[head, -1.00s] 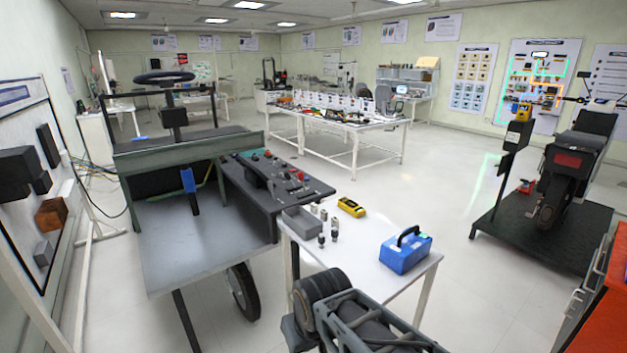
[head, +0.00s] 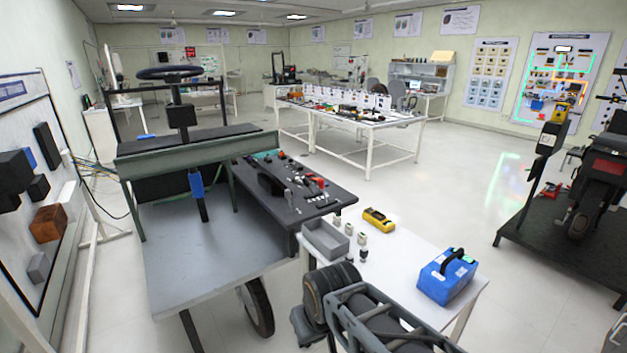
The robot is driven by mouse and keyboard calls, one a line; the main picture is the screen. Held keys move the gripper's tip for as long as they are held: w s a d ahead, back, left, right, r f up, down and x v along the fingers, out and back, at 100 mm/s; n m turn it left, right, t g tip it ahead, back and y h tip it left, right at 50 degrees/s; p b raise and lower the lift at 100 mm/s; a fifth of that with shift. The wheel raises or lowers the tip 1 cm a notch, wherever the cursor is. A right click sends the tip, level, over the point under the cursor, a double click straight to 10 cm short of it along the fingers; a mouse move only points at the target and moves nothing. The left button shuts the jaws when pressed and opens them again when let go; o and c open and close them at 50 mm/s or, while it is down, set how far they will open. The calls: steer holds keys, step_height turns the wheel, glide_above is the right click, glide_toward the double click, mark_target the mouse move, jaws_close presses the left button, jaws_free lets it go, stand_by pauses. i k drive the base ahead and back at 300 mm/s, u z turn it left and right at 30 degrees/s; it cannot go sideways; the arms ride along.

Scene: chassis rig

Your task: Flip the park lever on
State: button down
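The chassis rig stands at left centre in the head view, with a steering wheel (head: 170,73) on top and a green cross beam (head: 197,156). A dark control console (head: 305,197) runs along its right side and bears several small knobs and levers, some with red parts. A blue block (head: 196,184) sits on a dark upright post below the beam. I cannot tell which of these is the park lever; the controls are too small. My gripper is not in view.
A white side table (head: 400,262) beside the console holds a grey tray (head: 326,238), a yellow meter (head: 378,219), and a blue case (head: 446,276). A rig wheel (head: 256,308) stands near the table. A wall board (head: 40,190) is close at left. Open floor (head: 450,185) lies at right.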

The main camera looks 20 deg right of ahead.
mark_target(321, 183)
steer(key=i, duration=1.1)
steer(key=u, duration=0.05)
